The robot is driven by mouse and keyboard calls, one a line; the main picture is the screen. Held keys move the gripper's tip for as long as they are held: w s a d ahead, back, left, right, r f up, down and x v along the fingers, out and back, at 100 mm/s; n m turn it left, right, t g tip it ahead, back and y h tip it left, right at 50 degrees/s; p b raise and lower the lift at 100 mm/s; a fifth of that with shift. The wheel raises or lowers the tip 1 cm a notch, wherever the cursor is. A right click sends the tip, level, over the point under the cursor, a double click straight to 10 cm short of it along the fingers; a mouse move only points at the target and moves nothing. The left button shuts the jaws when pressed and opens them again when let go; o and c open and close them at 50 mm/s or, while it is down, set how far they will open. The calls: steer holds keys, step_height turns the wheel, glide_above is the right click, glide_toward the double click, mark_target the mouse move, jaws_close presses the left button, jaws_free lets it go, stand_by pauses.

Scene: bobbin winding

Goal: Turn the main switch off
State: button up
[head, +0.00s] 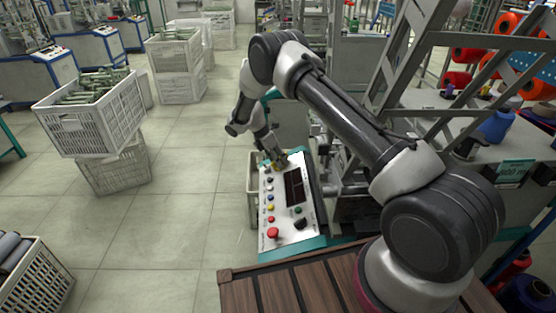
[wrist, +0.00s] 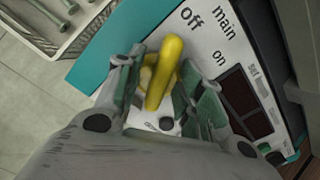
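The main switch (wrist: 165,72) is a yellow rotary handle at the far end of the control panel (head: 267,215). In the wrist view its upper end points roughly toward the printed word "Off", with "on" further right. My gripper (wrist: 163,65) has one fingertip on each side of the switch, and the yellow part fills the gap between the tips. The fingers look closed on it, though the exact contact is partly hidden. In the head view my gripper (head: 279,163) reaches down to the panel's far end and mostly covers the switch.
A red button (head: 273,233), a black knob (head: 300,223) and several small coloured buttons share the panel, beside a dark display (head: 295,186). A grey metal frame (head: 400,60) stands right of the panel. White crates (head: 95,115) stand left, with open floor (head: 190,200) between.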

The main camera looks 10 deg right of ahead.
steer(key=s+v, duration=0.1)
steer(key=v, duration=1)
steer(key=shift+w+a+r, duration=0.2)
steer(key=shift+w+r, duration=0.2)
steer(key=shift+w, duration=0.1)
